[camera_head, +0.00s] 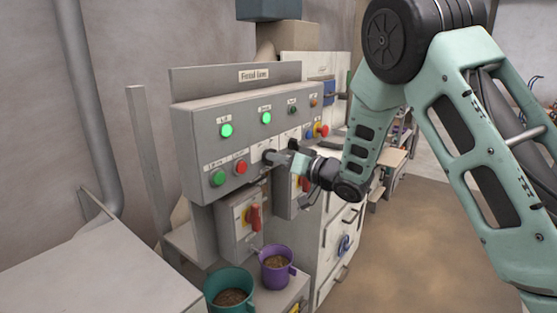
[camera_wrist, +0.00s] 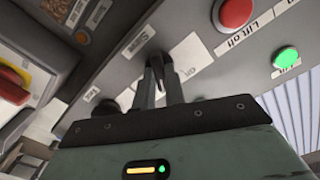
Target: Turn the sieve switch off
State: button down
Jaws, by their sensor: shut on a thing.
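The sieve switch sits on the front of the grey control panel (camera_head: 190,150), under a label reading "Sieve" (camera_wrist: 138,42) in the wrist view. My gripper (camera_head: 272,157) reaches the panel from the right, and its fingertips also show in the wrist view (camera_wrist: 159,68). The two narrow fingers are close together just below the label, against the panel face, shut on the switch knob. The knob is mostly hidden between the fingers, so I cannot tell its setting.
Left of my gripper are a red button (camera_head: 241,167) and a green button (camera_head: 218,178). A box with a red handle (camera_head: 255,217) hangs below. Teal (camera_head: 209,291) and purple (camera_head: 277,279) mugs of pellets stand underneath.

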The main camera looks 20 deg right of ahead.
jog(key=shift+f+b, duration=0.1)
jog(key=shift+b, duration=0.3)
jog(key=n+b, duration=1.1)
jog(key=b, duration=0.2)
jog(key=shift+n, duration=0.3)
jog(key=shift+a, duration=0.1)
jog(key=c, duration=1.5)
grip_release()
jog(key=shift+o, duration=0.2)
jog(key=shift+s, duration=0.1)
